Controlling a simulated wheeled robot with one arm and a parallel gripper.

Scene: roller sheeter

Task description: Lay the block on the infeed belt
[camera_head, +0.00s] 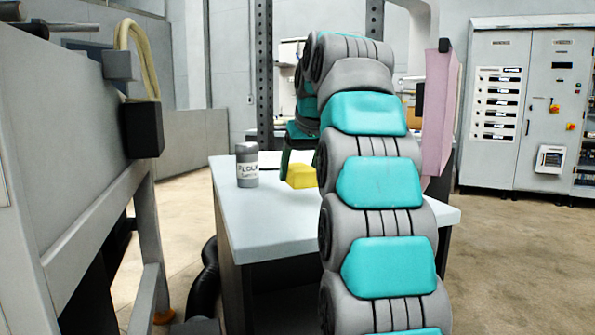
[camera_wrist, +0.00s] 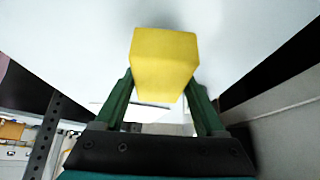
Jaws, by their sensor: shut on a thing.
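The yellow block (camera_head: 301,176) is over the white table top, partly hidden by my arm in the head view. In the wrist view the block (camera_wrist: 165,58) sits between the two green fingers of my gripper (camera_wrist: 161,84), which is shut on it from both sides. The gripper points down at the table. I cannot tell whether the block touches the table or hangs just above it. No infeed belt can be made out in either view.
The white table (camera_head: 275,222) also holds a grey flour shaker (camera_head: 247,165), left of the block. A large grey machine frame (camera_head: 60,150) with a black box (camera_head: 143,130) stands at the left. Grey cabinets (camera_head: 520,100) stand behind.

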